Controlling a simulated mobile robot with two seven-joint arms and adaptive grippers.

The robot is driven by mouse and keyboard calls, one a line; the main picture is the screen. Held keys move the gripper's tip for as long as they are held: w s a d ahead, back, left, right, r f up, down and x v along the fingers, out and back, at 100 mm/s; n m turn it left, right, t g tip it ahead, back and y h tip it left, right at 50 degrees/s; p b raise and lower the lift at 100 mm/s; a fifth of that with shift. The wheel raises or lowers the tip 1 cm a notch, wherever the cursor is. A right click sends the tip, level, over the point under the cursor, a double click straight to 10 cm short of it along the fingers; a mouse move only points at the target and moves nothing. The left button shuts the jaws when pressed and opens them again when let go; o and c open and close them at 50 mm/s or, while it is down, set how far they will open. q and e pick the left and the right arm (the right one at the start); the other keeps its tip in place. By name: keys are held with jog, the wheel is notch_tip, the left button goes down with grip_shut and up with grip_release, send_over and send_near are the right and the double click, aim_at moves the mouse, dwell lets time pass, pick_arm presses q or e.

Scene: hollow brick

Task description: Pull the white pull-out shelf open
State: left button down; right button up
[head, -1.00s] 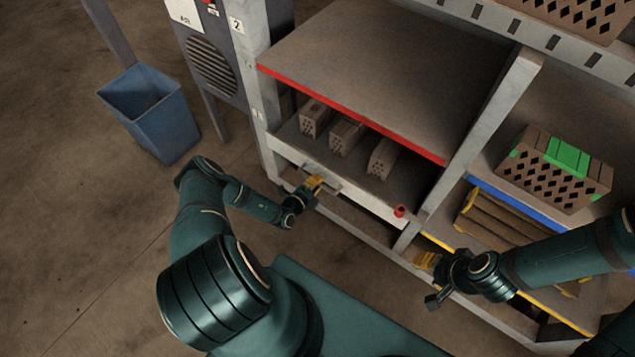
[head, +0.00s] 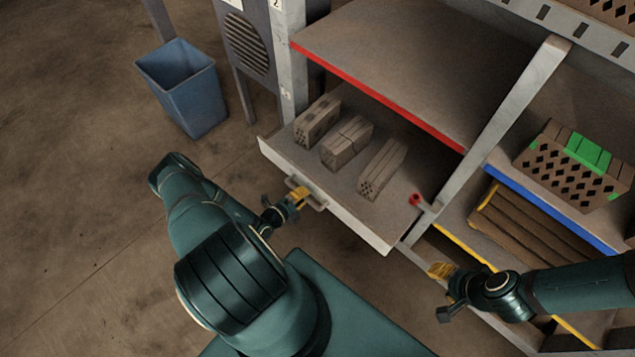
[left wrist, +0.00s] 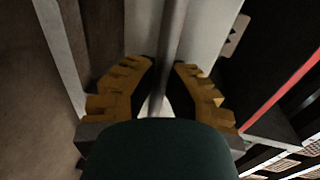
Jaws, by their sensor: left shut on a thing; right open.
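The white pull-out shelf (head: 342,222) is drawn out from the rack below the red-edged shelf, with several hollow bricks (head: 346,143) lying on it. Its bar handle (head: 317,207) is on the front face. My left gripper (head: 299,196) is at the handle and shut on it. In the left wrist view the handle bar (left wrist: 173,45) runs between the two yellow fingers of my left gripper (left wrist: 163,88). My right gripper (head: 443,271) is open and empty, in front of the yellow-edged lower shelf.
A red knob (head: 414,199) is at the right end near the rack post. A blue bin (head: 184,88) stands on the floor at the left. A perforated brick block with green (head: 575,165) sits on the blue-edged shelf.

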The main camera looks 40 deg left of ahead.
pick_arm(q)
jog(key=f+v, duration=0.2)
jog(key=v, duration=0.8)
jog(key=shift+s+b, duration=0.25)
jog(key=shift+b, duration=0.1)
jog(key=c, duration=1.7)
grip_release()
jog(key=o, duration=0.7)
jog(key=d+v, duration=0.1)
jog(key=v, duration=1.1)
jog(key=shift+a, duration=0.55)
jog(key=shift+r, duration=0.15)
